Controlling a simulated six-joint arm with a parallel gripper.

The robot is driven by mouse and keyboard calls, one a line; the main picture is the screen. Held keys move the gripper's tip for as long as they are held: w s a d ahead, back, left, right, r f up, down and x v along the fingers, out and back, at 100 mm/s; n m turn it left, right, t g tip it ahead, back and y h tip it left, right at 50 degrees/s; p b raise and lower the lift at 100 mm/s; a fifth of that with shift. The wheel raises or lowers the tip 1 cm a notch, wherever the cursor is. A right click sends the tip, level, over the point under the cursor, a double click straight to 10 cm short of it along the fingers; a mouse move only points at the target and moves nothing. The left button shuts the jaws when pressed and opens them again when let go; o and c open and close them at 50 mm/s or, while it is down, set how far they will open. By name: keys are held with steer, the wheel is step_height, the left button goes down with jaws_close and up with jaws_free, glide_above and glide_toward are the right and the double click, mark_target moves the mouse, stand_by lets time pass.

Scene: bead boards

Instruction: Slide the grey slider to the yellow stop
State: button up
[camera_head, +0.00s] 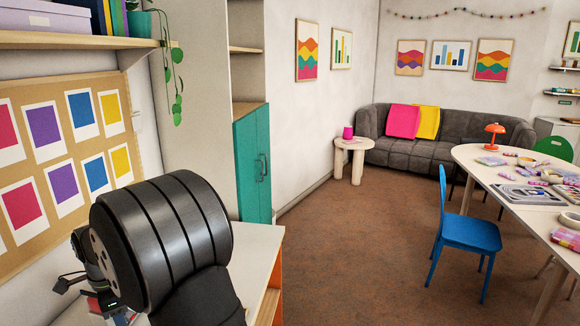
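The grey slider and the yellow stop do not show in the camera_head view. My black arm link fills the lower left and hides much of the white worktop (258,250) behind it. Part of what looks like my gripper (92,284) shows at the arm's left edge, low over the worktop. Its fingertips cannot be made out, so I cannot tell whether it is open or shut, or whether it touches anything.
A pinboard (140,122) with coloured cards hangs at left, below a shelf (75,40). A teal cabinet (252,165) stands behind the worktop. A blue chair (465,232) and a long table (490,160) stand at right. The floor between is clear.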

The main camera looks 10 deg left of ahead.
jaws_close()
steer(key=s+a+f+n+t+y, duration=0.1)
steer(key=s+f+n+t, duration=0.25)
steer(key=s+n, duration=0.45)
steer(key=s+a+f+n+t+y, duration=0.15)
steer(key=s+n+t, duration=0.25)
steer(key=n, duration=0.8)
steer(key=shift+h, duration=0.55)
steer(key=x, duration=0.6)
steer(key=d+x, duration=0.1)
steer(key=x, duration=0.2)
steer(key=shift+f, duration=0.35)
steer(key=w, duration=0.2)
steer(key=w+d, duration=0.1)
steer(key=shift+w+f, duration=0.1)
steer(key=shift+f, duration=0.25)
steer(key=shift+w+d, duration=0.25)
steer(key=shift+w, duration=0.25)
